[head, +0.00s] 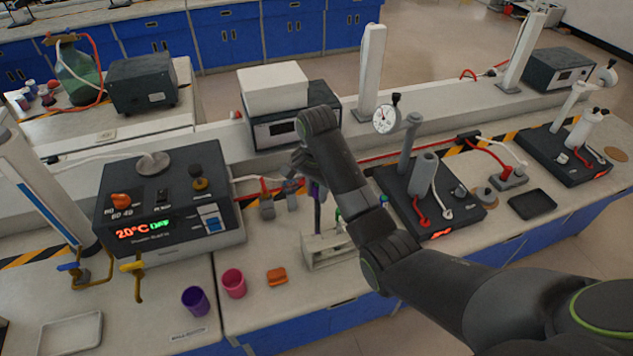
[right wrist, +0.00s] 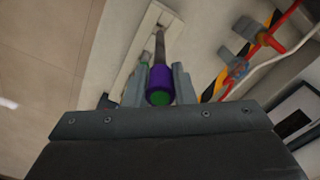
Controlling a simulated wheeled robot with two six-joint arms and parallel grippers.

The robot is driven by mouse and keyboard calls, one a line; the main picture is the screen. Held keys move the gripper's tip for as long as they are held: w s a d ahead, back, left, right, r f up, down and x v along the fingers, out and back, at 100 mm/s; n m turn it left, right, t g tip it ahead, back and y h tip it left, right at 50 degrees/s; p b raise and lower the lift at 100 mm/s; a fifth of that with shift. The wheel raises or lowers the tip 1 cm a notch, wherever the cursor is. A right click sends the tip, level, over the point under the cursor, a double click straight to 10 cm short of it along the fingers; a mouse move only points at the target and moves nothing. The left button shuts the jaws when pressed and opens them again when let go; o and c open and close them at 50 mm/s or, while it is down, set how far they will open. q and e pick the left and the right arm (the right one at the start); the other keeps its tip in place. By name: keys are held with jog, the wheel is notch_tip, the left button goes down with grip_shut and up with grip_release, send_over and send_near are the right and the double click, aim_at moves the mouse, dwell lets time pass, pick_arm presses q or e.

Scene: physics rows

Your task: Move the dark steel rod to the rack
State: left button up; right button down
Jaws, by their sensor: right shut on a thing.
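The dark steel rod (head: 317,216) is upright over the left part of the white rack (head: 322,258). In the right wrist view the rod has a grey shaft (right wrist: 160,46), a purple sleeve and a green end (right wrist: 160,98). My right gripper (right wrist: 158,86) is shut on the purple sleeve. The shaft points at the pale rack (right wrist: 128,68); I cannot tell whether its tip is inside a hole. In the head view my right gripper (head: 308,180) is partly hidden by my arm, which also covers the rack's right side. My left gripper is not in view.
A green-topped piece (head: 338,214) stands at the rack close to the rod. An orange block (head: 277,277), a pink cup (head: 233,283) and a purple cup (head: 195,301) stand left of the rack. A black device (head: 440,205) with posts stands to the right.

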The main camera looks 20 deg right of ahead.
jog(key=shift+s+r, duration=0.1)
jog(key=shift+r, duration=0.05)
dwell(0.4)
jog(key=shift+f, duration=1.7)
jog(key=shift+f, duration=1.45)
jog(key=shift+f, duration=1.5)
